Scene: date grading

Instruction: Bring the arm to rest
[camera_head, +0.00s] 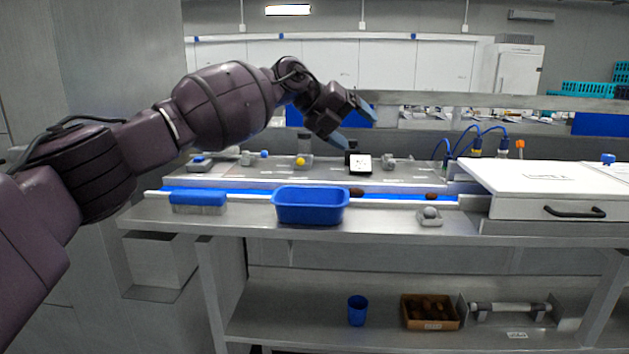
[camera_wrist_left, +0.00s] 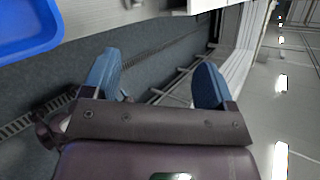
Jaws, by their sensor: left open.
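My left arm reaches in from the left in the head view, raised above the bench. My left gripper (camera_head: 354,122) is open, with its blue fingertips well apart and nothing between them. It hangs in the air above the back of the bench. In the left wrist view the open gripper (camera_wrist_left: 158,85) also shows both blue fingers with empty space between. My right gripper does not show.
The metal bench (camera_head: 250,221) carries a blue tray (camera_head: 311,206), a blue-topped brush (camera_head: 198,202), dark dates (camera_head: 357,192) on a blue strip and a white-lidded box (camera_head: 545,177). A lower shelf holds a blue cup (camera_head: 357,311) and a cardboard box (camera_head: 430,312).

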